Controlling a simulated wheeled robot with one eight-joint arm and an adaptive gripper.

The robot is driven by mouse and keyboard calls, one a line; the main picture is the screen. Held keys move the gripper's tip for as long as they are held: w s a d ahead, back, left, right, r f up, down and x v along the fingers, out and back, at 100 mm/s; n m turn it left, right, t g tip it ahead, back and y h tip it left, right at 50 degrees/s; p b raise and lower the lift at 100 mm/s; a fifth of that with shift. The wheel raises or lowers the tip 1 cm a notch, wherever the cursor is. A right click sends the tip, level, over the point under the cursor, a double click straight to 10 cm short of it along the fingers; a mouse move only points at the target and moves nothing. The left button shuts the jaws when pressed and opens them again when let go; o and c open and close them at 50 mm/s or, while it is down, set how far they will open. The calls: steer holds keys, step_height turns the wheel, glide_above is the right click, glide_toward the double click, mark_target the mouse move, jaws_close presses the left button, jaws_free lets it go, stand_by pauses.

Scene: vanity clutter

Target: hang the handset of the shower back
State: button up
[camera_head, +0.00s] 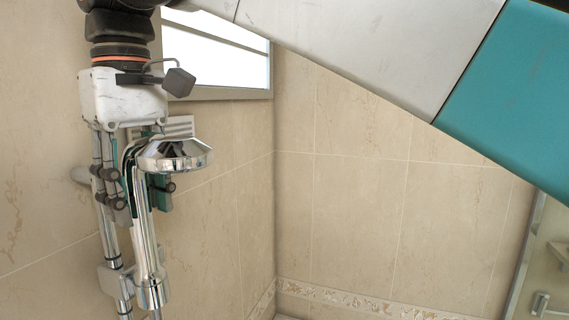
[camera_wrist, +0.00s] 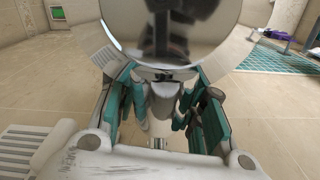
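The chrome shower handset (camera_head: 178,154) is upright beside the wall rail (camera_head: 109,235), its round head at the top facing right and its handle running down. My gripper (camera_head: 136,190) points down from above, with its fingers on both sides of the handle just below the head, and looks shut on it. In the wrist view the handset's mirror-like head (camera_wrist: 170,28) fills the top middle, and its neck lies between the teal fingers of my gripper (camera_wrist: 162,108). The handle's lower end is close to the grey holder (camera_head: 115,281) on the rail; I cannot tell whether it is seated.
Beige tiled walls (camera_head: 350,200) surround the corner. A bright framed window or mirror (camera_head: 215,62) is behind my gripper. A glass-edged door or panel (camera_head: 530,255) stands at the lower right. The wrist view shows a teal tiled patch (camera_wrist: 275,60) with purple items near it.

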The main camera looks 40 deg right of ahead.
mark_target(130, 144)
stand_by(0.3)
step_height(130, 144, up, 7)
steer(key=shift+w+f, duration=0.1)
steer(key=shift+r, duration=0.35)
steer(key=shift+s, duration=0.25)
